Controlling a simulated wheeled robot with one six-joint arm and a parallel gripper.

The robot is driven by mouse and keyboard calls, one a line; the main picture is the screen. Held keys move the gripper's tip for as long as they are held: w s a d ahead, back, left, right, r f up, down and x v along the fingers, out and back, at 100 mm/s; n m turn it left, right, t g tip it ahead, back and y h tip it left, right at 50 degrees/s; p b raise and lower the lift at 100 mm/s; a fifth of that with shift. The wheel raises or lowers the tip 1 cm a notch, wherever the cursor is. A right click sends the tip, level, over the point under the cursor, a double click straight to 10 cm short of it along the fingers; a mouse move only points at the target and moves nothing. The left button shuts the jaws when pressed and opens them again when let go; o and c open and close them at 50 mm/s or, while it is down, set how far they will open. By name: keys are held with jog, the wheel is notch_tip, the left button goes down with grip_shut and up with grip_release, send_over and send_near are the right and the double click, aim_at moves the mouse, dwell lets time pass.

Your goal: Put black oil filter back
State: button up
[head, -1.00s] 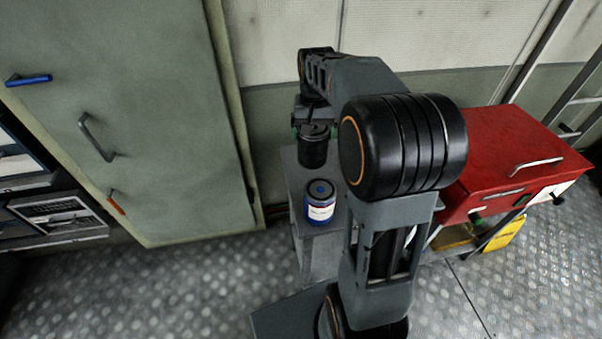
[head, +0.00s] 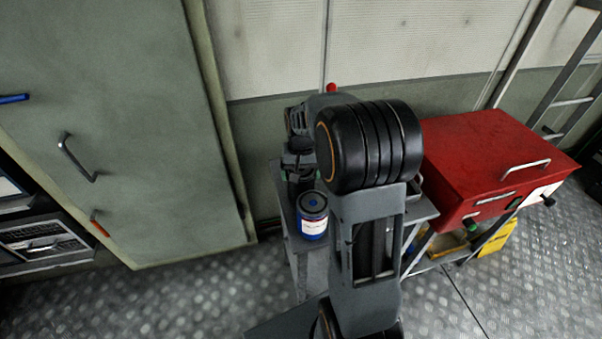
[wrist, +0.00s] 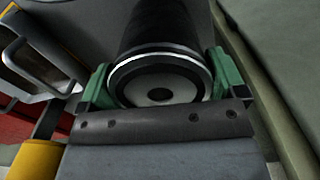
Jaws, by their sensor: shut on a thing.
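The black oil filter (wrist: 162,88) is a dark cylinder with a pale ring around its end. It fills the middle of the wrist view, between the green fingers of my gripper (wrist: 160,80), which is shut on it. In the head view my gripper (head: 303,178) is low over the grey stand (head: 423,210), just behind a blue canister. There the filter is mostly hidden by the canister and my arm. I cannot tell whether its far end touches the stand.
The blue canister (head: 313,218) with a white label stands on the stand's front part, close to my gripper. A red tool chest (head: 490,165) stands at the right. A tall grey-green cabinet (head: 120,130) is at the left, with a wall behind.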

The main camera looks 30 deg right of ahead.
jog(key=shift+f, duration=0.15)
jog(key=o, duration=0.7)
jog(key=shift+f, duration=0.1)
jog(key=shift+o, duration=0.2)
notch_tip(320, 180, up, 11)
jog(key=shift+r, duration=0.1)
jog(key=shift+s+a+r, duration=0.1)
jog(key=shift+r, duration=0.2)
jog(key=s+a+f+n+t, duration=0.1)
jog(key=s+a, duration=0.3)
jog(key=s, duration=0.4)
jog(key=s+a+f+n+t, duration=0.2)
jog(key=s+a+n, duration=0.2)
jog(key=s, duration=0.4)
jog(key=shift+a+f+p, duration=0.3)
jog(key=shift+a, duration=0.5)
